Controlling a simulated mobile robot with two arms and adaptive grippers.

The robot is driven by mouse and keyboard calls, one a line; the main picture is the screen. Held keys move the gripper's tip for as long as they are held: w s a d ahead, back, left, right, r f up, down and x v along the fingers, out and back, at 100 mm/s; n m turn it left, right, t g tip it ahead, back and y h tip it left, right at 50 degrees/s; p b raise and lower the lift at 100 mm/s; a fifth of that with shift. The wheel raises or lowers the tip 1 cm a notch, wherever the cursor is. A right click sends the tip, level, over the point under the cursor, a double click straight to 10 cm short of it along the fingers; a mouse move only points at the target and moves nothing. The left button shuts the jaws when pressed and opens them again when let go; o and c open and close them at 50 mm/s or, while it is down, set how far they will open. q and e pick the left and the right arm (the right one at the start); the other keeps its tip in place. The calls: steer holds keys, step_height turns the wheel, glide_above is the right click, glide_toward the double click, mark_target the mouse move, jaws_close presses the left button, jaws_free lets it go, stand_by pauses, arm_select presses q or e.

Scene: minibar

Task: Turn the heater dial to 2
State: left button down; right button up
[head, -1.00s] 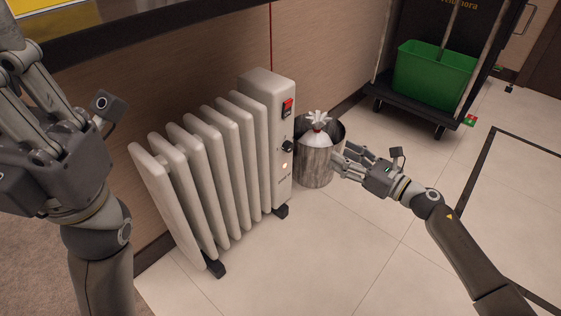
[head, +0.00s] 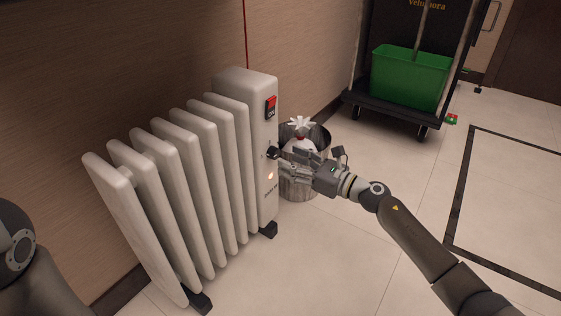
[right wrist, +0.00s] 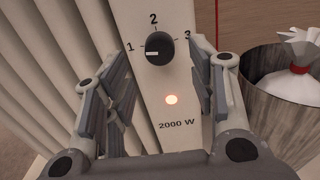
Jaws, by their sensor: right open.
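The white oil heater (head: 180,180) stands against the wall in the head view. Its black dial (head: 272,153) is on the end panel, under a red switch (head: 270,106). In the right wrist view the dial (right wrist: 160,48) has marks 1, 2 and 3 around it, and its white line points left, near the 1. My right gripper (head: 285,164) is open in front of the panel; in the right wrist view its fingers (right wrist: 163,75) are spread on either side of the dial, with gaps between. My left gripper is outside the head view.
A metal bin (head: 299,190) with a white bag stands right beside the heater, close behind my right gripper. A cart with a green bucket (head: 410,80) is farther back. The tiled floor at the right is clear.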

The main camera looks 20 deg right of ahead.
mark_target(277, 155)
steer(key=shift+b+x, duration=0.55)
steer(key=shift+x, duration=1.55)
